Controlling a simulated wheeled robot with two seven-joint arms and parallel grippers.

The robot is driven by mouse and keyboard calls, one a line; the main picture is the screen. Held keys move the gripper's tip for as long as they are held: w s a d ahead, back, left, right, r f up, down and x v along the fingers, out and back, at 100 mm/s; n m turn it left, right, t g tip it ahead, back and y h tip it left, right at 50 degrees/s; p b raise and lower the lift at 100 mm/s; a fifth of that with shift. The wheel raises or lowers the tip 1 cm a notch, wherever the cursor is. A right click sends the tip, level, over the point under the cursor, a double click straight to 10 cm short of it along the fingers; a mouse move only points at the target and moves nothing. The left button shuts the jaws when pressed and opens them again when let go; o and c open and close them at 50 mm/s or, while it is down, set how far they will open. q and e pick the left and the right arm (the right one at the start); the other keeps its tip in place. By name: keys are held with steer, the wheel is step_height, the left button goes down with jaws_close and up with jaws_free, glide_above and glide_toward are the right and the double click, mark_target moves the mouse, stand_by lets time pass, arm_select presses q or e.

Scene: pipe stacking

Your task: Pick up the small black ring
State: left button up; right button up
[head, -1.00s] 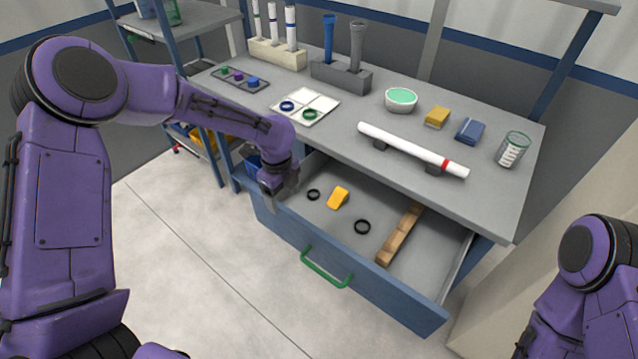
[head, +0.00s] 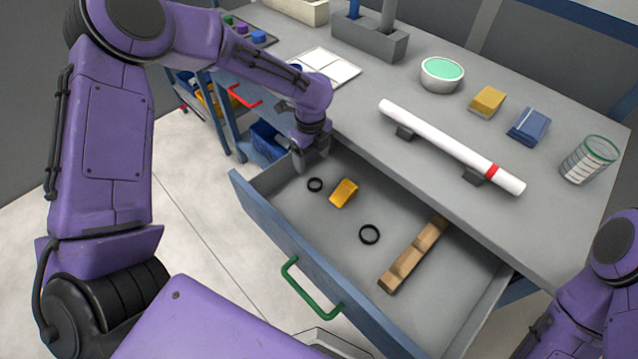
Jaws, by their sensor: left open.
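Two black rings lie flat in the open drawer (head: 262,216). The small black ring (head: 315,185) is at the drawer's left end, left of a yellow-orange block. The larger black ring (head: 369,234) lies farther right, near the wooden block. My left gripper (head: 308,162) points down over the drawer's back left corner, just above and left of the small ring in the picture. It is open and apart from the ring; its fingertips show small. My right arm (head: 612,260) shows at the right edge, but its gripper is out of view.
The yellow-orange block (head: 343,193) and a stepped wooden block (head: 413,255) share the drawer. The worktop edge overhangs the drawer's back. On it are a white pipe (head: 450,146) on supports, a bowl (head: 441,74), sponges and a glass.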

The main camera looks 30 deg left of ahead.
mark_target(314, 185)
arm_select(q)
steer(key=f, duration=1)
steer(key=shift+w+f, duration=0.1)
steer(key=shift+w, duration=0.15)
steer(key=c, duration=1.1)
